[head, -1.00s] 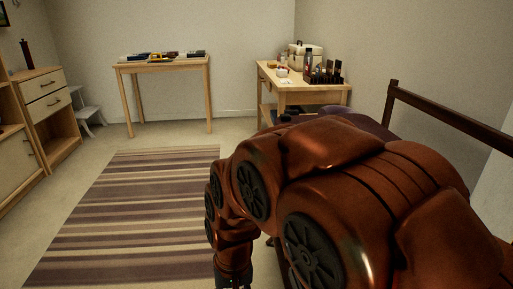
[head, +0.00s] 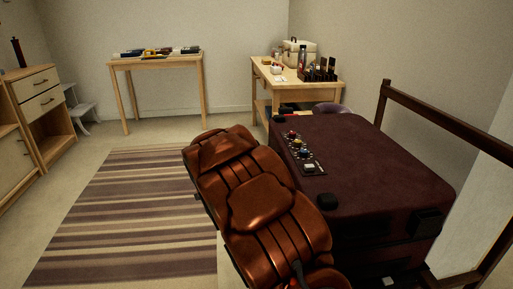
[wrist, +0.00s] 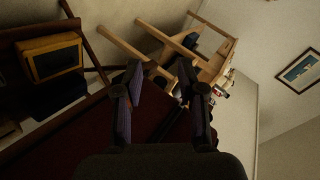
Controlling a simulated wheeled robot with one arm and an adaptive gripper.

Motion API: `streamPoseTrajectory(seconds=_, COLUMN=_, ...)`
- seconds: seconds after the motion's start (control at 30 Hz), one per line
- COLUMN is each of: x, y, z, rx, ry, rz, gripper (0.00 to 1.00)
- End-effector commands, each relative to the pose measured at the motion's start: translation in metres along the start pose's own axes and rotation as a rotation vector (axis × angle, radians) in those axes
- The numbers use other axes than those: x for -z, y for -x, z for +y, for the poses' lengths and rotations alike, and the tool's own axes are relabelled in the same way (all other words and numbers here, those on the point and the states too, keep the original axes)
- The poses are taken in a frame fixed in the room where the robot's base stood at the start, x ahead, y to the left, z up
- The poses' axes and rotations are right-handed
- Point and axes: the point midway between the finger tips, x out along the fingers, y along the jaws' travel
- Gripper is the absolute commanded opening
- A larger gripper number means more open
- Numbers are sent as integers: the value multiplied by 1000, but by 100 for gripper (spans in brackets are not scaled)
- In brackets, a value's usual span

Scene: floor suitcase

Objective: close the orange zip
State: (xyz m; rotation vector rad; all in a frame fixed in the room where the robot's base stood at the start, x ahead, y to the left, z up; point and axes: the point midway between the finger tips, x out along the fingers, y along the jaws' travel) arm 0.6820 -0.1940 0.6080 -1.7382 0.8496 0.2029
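A dark maroon suitcase (head: 385,160) lies at the right in the head view. A dark strip on its top near the left edge carries small coloured pieces, among them a red one (head: 292,134) and a pale one (head: 309,167). They are too small to tell which is the orange zip or whether it is open. My gripper (wrist: 163,103) shows in the wrist view with its two fingers apart and nothing held between them. It is hidden in the head view, where my arm covers part of the suitcase's near left side. A dark red surface, likely the suitcase, shows below the fingers.
A striped rug (head: 130,215) lies on the open floor to the left. A wooden table (head: 155,64) with small items stands at the back. Another table (head: 270,77) with a pale case and bottles stands behind the suitcase. A dark wooden rail (head: 440,115) runs along the right.

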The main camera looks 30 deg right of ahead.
Motion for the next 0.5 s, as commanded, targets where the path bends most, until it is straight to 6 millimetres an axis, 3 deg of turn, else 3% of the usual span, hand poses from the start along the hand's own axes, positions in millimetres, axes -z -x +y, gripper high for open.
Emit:
streamPoseTrajectory(seconds=0.2, x=44, y=-40, z=-22, rx=164, ry=-209, rz=176, gripper=40)
streamPoseTrajectory(seconds=0.5, x=96, y=-63, z=-35, rx=399, ry=-431, rz=356, gripper=40)
